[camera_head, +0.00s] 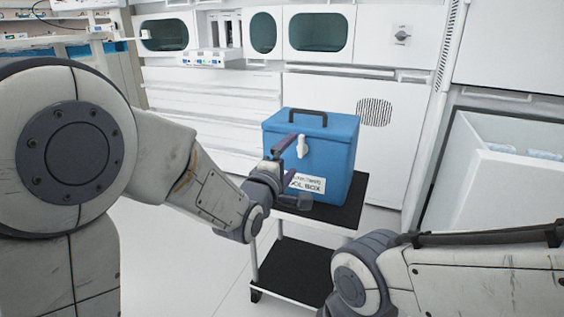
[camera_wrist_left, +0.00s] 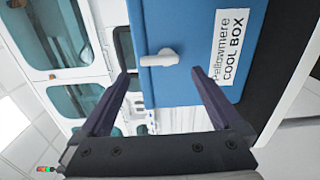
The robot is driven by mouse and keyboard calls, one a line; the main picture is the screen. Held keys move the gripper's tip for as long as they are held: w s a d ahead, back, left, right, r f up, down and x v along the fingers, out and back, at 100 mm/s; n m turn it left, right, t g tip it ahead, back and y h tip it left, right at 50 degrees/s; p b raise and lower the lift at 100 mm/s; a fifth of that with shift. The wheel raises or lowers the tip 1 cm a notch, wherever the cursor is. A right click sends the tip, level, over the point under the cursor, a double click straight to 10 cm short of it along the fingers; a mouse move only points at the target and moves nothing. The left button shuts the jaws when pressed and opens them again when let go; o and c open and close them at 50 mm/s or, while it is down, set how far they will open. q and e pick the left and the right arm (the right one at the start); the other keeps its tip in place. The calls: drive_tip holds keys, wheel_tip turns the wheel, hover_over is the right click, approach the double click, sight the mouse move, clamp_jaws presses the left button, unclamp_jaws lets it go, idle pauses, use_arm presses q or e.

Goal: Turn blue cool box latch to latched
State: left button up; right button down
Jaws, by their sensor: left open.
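The blue cool box (camera_head: 335,150) stands on the black top of a small cart. It has a dark handle on its lid and a white label low on its front. Its white latch (camera_head: 301,146) sits high on the front face; it also shows in the left wrist view (camera_wrist_left: 160,58), jutting out from the blue face. My left gripper (camera_head: 288,162) is in front of the box, partly covering its front left. In the left wrist view my left gripper (camera_wrist_left: 162,85) is open, its two dark fingers apart with the latch just beyond and between their tips. Nothing is held.
The cart (camera_head: 338,218) has a black top and a black lower shelf. White cabinets (camera_head: 220,100) stand behind it. An open white bin (camera_head: 500,180) is at the right. My right arm crosses the lower right; its gripper is out of frame. Floor at the lower left is clear.

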use_arm(q)
drive_tip(key=p+v, duration=0.1)
drive_tip(key=v, duration=0.5)
